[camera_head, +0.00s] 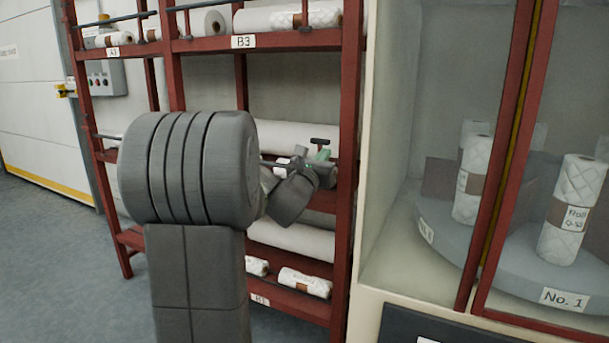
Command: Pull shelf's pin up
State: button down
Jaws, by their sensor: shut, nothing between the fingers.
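A dark T-shaped pin (319,142) stands upright at the right end of the red shelf's middle level, close to the right post (348,120). My gripper (322,157) is right beside the pin, just below its T-handle. Its fingers are small and partly hidden, and I see nothing held in them. I cannot tell whether the gripper touches the pin. The pin's lower part is hidden behind my gripper. A dark bar (270,163) runs along the front of this level, partly hidden by my arm.
White rolls (300,136) lie on the shelf levels behind and below my gripper. The upper level, labelled B3 (243,42), has its own bar and pins. On the right, a glazed cabinet (400,200) holds upright rolls on a round grey platform (500,275). Floor at left is clear.

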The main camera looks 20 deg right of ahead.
jog(key=shift+w+d+r, duration=0.1)
jog(key=shift+w+d, duration=0.05)
jog(key=shift+d, duration=0.05)
jog(key=shift+r, duration=2.8)
